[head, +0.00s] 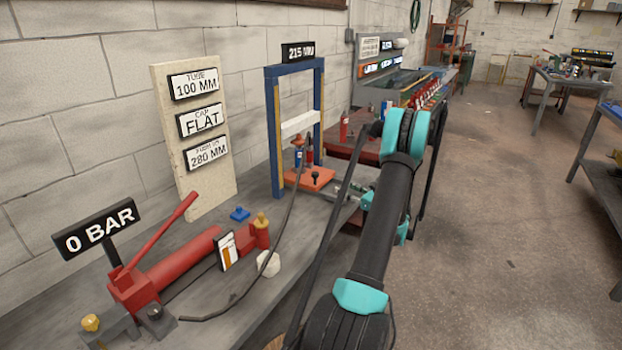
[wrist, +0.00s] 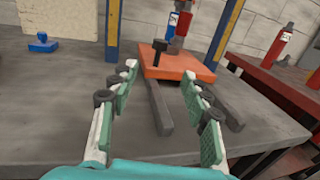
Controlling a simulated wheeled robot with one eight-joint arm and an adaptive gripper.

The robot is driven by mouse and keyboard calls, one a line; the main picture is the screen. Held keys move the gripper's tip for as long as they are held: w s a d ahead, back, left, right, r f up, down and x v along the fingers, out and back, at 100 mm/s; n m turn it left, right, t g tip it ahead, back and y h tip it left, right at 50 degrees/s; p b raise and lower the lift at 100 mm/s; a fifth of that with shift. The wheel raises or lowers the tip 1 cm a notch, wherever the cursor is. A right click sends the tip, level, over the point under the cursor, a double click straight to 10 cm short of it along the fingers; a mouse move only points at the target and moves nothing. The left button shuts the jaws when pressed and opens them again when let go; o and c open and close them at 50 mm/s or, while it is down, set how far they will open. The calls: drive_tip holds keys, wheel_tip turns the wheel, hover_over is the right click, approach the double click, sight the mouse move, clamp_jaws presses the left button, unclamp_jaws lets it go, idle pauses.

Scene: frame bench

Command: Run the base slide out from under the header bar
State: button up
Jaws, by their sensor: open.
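The base slide is an orange plate (wrist: 188,68) with a dark upright knob (wrist: 159,52) near its front edge. In the head view the orange plate (head: 306,178) sits inside the foot of the blue frame (head: 274,130), below the white header bar (head: 300,124). No contact with the knob shows.
Two dark rails (wrist: 157,108) run from the plate toward me over the grey bench. A black hose (head: 286,215) curves along the bench to the frame. A red hand pump (head: 180,262) lies at left. A red bench (wrist: 270,88) adjoins at right.

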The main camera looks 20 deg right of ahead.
sight(315, 175)
drive_tip(key=x, duration=1.7)
drive_tip(key=shift+w+a, duration=0.1)
clamp_jaws()
